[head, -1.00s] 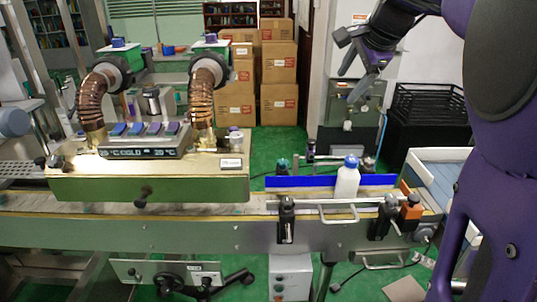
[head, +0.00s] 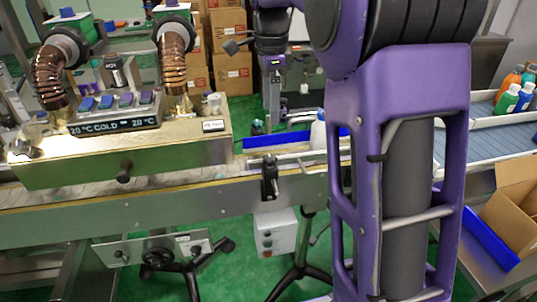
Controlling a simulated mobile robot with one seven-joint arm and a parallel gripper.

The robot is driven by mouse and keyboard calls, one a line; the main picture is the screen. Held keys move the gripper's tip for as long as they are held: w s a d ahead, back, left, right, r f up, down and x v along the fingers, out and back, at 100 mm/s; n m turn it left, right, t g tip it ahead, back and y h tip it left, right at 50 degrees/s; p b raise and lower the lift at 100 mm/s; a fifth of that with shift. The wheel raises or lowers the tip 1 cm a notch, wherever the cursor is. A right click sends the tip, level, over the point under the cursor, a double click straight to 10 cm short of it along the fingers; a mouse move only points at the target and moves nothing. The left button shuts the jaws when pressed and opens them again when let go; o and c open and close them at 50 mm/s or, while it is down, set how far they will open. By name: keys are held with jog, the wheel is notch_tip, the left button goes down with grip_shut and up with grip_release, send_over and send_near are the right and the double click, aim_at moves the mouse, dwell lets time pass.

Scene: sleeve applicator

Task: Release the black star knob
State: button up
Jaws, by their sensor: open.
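Several black knobs show, and I cannot tell which is the star knob. One sits on the front of the green applicator housing (head: 125,171). Another black knob and clamp (head: 269,170) stands at the conveyor's front rail. A dark knob (head: 257,127) stands behind the conveyor near the blue guide rail. My gripper (head: 273,118) points down behind the conveyor, just right of that rear knob. It is open and I see nothing held in it. Its fingertips are small and partly unclear, so contact cannot be told.
A white bottle with a blue cap (head: 318,132) stands on the conveyor, partly hidden by my arm. The blue guide (head: 262,141) runs along the back. Copper ducts (head: 174,68) rise at left. A side belt (head: 490,140) with bottles and a cardboard box (head: 512,205) are at right.

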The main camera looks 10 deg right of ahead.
aim_at(270, 157)
notch_tip(270, 157, down, 14)
jog(key=shift+r+b, duration=0.25)
jog(key=shift+b, duration=1)
jog(key=shift+c, duration=0.2)
grip_shut()
